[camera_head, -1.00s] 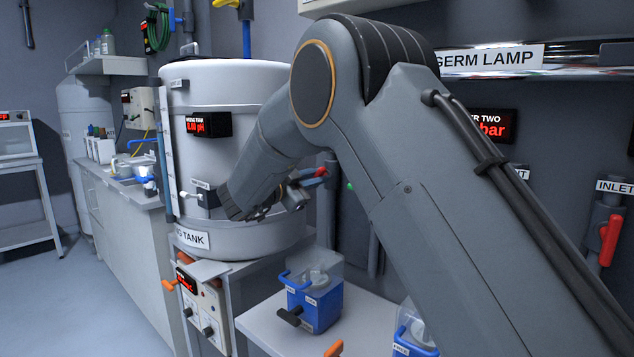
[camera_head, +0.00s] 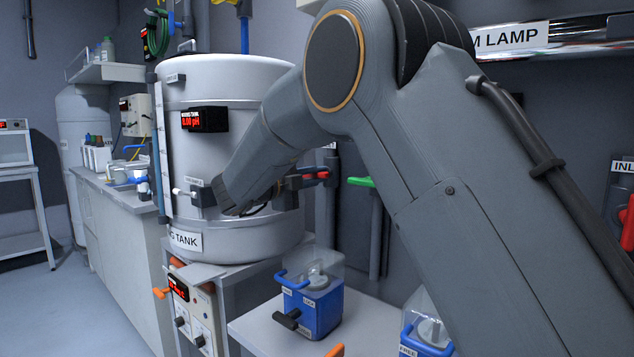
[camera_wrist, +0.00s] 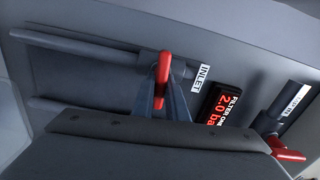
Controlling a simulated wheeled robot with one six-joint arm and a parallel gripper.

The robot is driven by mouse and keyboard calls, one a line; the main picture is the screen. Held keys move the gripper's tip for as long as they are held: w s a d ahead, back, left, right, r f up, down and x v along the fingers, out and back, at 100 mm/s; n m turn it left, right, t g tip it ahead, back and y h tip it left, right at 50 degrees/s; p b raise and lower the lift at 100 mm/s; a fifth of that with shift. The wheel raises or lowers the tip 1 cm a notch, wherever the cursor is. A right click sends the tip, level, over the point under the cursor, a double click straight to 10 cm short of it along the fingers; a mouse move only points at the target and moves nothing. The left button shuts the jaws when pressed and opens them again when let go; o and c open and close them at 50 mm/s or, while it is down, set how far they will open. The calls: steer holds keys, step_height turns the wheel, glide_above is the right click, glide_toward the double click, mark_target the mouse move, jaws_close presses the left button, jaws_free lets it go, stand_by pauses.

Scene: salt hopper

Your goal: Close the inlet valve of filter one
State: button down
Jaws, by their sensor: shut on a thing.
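The inlet valve of filter one has a red handle (camera_wrist: 162,78) in the wrist view, beside an INLET label (camera_wrist: 201,77) and the FILTER ONE display (camera_wrist: 223,107), which shows about 2.0 bar. The handle lies across its grey pipe (camera_wrist: 90,42). My gripper (camera_wrist: 163,101) is shut on the handle, one finger on each side. In the head view the red handle (camera_head: 318,175) shows just right of my gripper (camera_head: 288,192), roughly level. My arm hides part of the valve and the filter display there.
A green handle (camera_head: 360,182) stands right of the held valve. The white tank (camera_head: 230,140) is close on the left. Blue-based containers (camera_head: 312,300) stand on the bench below.

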steer(key=shift+f+m, duration=0.1)
steer(key=shift+m, duration=0.2)
stand_by(0.4)
steer(key=c, duration=1.8)
jaws_free()
steer(key=shift+o, duration=0.2)
steer(key=v, duration=0.8)
steer(key=shift+b, duration=0.3)
